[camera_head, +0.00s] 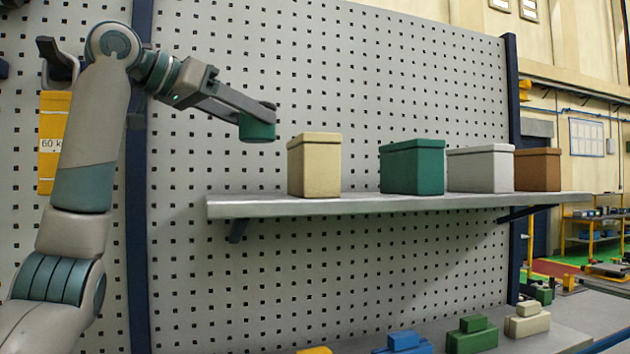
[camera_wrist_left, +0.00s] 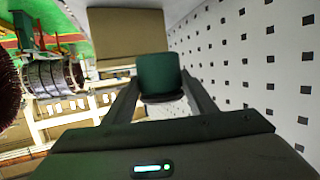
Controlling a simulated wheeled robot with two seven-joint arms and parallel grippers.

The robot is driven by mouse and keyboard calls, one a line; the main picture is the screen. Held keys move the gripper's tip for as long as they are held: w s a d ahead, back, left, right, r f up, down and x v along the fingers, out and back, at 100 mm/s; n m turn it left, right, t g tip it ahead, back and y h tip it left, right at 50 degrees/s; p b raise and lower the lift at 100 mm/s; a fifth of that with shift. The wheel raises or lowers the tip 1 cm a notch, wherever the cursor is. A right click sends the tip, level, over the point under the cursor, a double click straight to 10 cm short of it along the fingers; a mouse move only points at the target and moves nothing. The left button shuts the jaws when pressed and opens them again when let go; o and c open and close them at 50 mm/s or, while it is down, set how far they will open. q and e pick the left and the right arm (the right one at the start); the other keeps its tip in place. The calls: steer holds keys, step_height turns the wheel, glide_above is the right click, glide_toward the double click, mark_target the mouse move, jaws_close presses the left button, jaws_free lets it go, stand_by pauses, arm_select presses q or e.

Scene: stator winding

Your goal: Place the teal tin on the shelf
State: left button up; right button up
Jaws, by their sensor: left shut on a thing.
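In the left wrist view the tin (camera_wrist_left: 158,74) sits between the two fingers (camera_wrist_left: 160,92). The shelf (camera_head: 400,204) is a grey board on the pegboard, lower and to the right of the tin. Its left end in front of the cream box is bare. My right gripper is not in view.
On the shelf stand a cream box (camera_head: 314,166), a green box (camera_head: 412,167), a light grey box (camera_head: 480,169) and a brown box (camera_head: 537,169). A gap lies between the cream and green boxes. Small coloured blocks (camera_head: 472,335) lie on a lower surface.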

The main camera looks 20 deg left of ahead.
mark_target(247, 141)
arm_select(q)
steer(key=shift+f, duration=0.5)
step_height(247, 141, down, 4)
steer(key=shift+f+p, duration=0.25)
steer(key=shift+p, duration=0.25)
steer(key=shift+f, duration=0.1)
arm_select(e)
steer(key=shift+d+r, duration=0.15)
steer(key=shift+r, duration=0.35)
arm_select(q)
steer(key=shift+f+p, duration=0.45)
steer(key=shift+f, duration=1.65)
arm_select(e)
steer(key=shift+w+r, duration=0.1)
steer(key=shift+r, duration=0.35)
